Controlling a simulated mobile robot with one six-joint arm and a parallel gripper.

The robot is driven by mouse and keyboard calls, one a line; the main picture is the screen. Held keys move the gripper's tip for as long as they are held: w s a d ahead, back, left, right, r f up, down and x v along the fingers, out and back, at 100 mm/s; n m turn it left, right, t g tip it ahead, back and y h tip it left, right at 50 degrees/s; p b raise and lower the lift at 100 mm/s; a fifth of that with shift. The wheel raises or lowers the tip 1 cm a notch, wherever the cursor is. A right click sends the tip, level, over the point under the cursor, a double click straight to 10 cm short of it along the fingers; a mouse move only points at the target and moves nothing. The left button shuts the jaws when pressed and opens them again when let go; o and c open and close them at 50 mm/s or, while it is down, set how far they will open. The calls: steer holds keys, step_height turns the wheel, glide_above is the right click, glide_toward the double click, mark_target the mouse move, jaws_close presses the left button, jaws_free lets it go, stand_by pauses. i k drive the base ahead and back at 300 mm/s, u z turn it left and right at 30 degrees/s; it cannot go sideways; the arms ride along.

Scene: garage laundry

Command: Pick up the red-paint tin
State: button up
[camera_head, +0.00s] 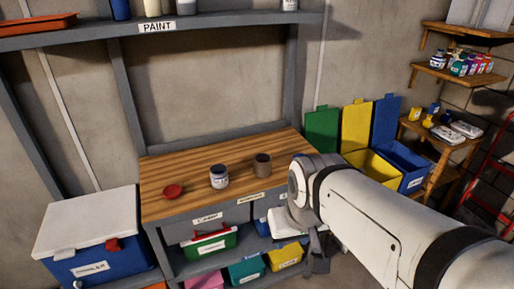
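A small tin (219,177) with a pale, dark-marked label stands upright on the wooden bench top (160,173). A grey-brown tin (262,164) stands to its right, near my arm. A shallow round red object (173,191) lies on the bench to the left. It is too small to tell whether it is a lid or a dish. I cannot tell from the labels which tin holds red paint. My white arm reaches in from the lower right, and its bend is just right of the bench. I cannot make out my gripper.
A shelf marked PAINT (200,22) runs above the bench. A blue cooler with a white lid (88,222) stands at the left. Several coloured boxes fill the lower shelf. Open yellow (372,172) and blue (413,178) bins stand behind my arm. The bench's back area is clear.

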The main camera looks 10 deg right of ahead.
mark_target(263, 165)
steer(key=z, duration=0.05)
steer(key=i, duration=1)
steer(key=u, duration=1.85)
steer(key=k, duration=1.1)
steer(key=z, duration=0.75)
steer(key=i, duration=0.25)
steer(key=z, duration=0.1)
